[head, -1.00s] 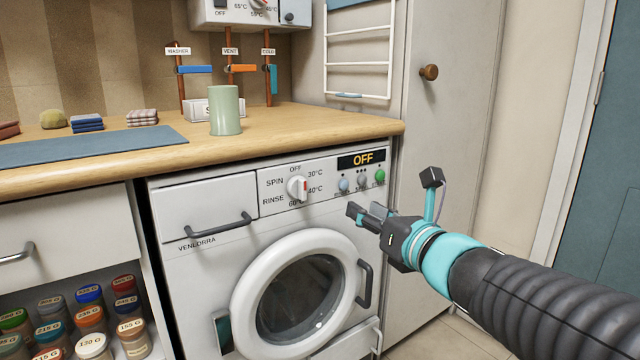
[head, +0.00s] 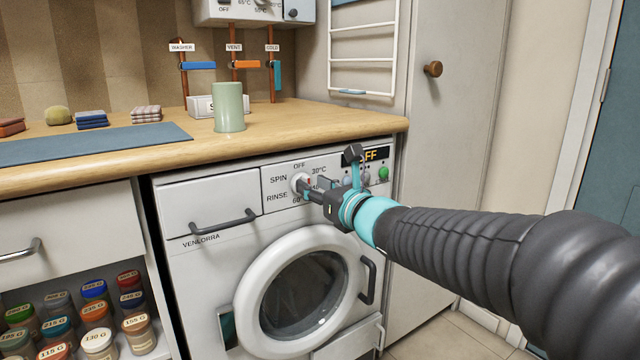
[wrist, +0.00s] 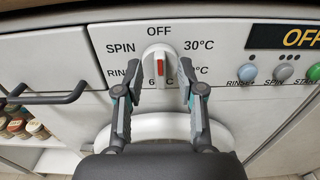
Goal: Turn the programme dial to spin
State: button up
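The display (wrist: 285,37) reads OFF. The dial (head: 299,182) is partly covered by my gripper in the head view. My gripper (wrist: 158,92) is open in the wrist view, its fingers apart to the left and right of the dial's lower part. I cannot tell whether they touch it.
Three push buttons, including a green START button (head: 383,174), sit right of the dial. A drawer handle (head: 223,222) is to the left. The wooden worktop (head: 290,130) overhangs above, with a green cup (head: 229,107). The round door (head: 300,295) is below.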

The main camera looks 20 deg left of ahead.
jog(key=shift+x, duration=0.85)
grip_shut()
